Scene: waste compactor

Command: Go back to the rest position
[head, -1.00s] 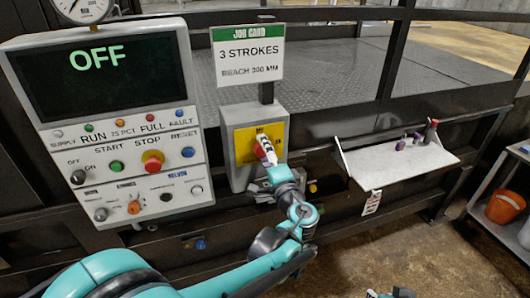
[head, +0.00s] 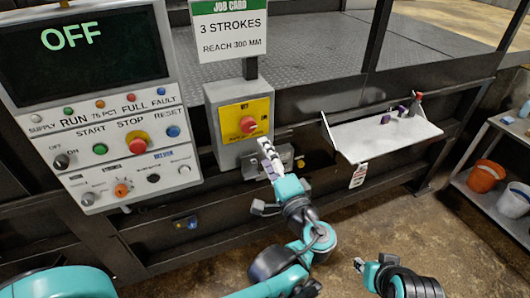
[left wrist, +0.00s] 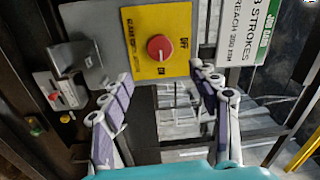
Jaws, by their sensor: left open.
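My left gripper (head: 266,158) is open and empty, just below and in front of the red rotary switch (head: 248,125) on its yellow plate. In the left wrist view its two fingers (left wrist: 160,90) stand wide apart, and the red knob (left wrist: 160,47) shows beyond them, apart from both fingers. My right gripper (head: 362,268) is low at the bottom of the head view, over the floor; it is too small to tell whether it is open. The control panel (head: 105,120) reads OFF.
A job card (head: 229,30) stands above the grey switch box. A white shelf (head: 385,138) with small purple and dark items is to the right. Brown floor (head: 420,225) lies open in front.

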